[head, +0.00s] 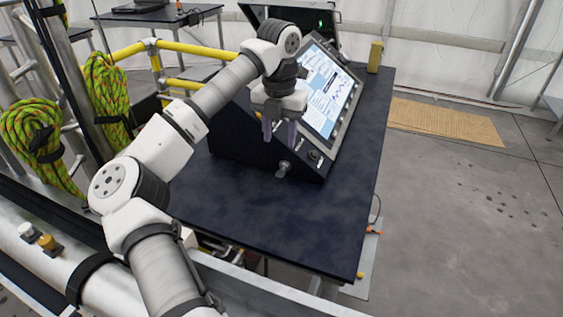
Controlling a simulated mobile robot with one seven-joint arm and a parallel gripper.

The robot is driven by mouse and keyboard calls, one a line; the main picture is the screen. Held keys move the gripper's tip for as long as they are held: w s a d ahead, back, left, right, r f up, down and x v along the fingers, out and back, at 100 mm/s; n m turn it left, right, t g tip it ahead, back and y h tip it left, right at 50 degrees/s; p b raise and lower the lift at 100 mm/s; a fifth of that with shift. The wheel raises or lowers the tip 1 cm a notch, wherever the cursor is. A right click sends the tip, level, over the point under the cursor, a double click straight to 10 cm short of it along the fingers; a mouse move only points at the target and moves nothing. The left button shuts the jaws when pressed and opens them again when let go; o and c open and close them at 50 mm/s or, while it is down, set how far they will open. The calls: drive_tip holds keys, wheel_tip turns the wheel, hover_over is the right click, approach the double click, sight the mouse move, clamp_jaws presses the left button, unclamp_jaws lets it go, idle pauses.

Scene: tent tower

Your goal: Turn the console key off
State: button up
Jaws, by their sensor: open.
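The console (243,138) is a black sloped box with a lit screen (327,97) on its face, standing on a dark blue table. A small silver key (283,168) sticks out at the console's lower front edge; its turn angle is too small to tell. A dark round knob or switch (315,155) is to the right of the key. My gripper (280,131) is above the key, fingers pointing down in front of the console, open and apart from the key. My arm hides part of the console's upper left.
The dark table (290,225) is bare in front of the console. A yellow block (375,56) stands at its back right. Yellow rails (190,48) and green rope coils (105,85) are at left. Grey floor lies open at right.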

sight(280, 173)
wheel_tip(280, 173, down, 10)
drive_tip(key=p, duration=0.2)
drive_tip(key=shift+r+p, duration=0.1)
drive_tip(key=shift+p, duration=0.25)
clamp_jaws()
drive_tip(key=shift+a+h+b, duration=0.1)
drive_tip(key=shift+h+b, duration=0.2)
drive_tip(key=shift+b, duration=0.05)
drive_tip(key=shift+w+g+h, duration=0.1)
drive_tip(key=shift+g+h, duration=0.2)
drive_tip(key=shift+h, duration=0.1)
unclamp_jaws()
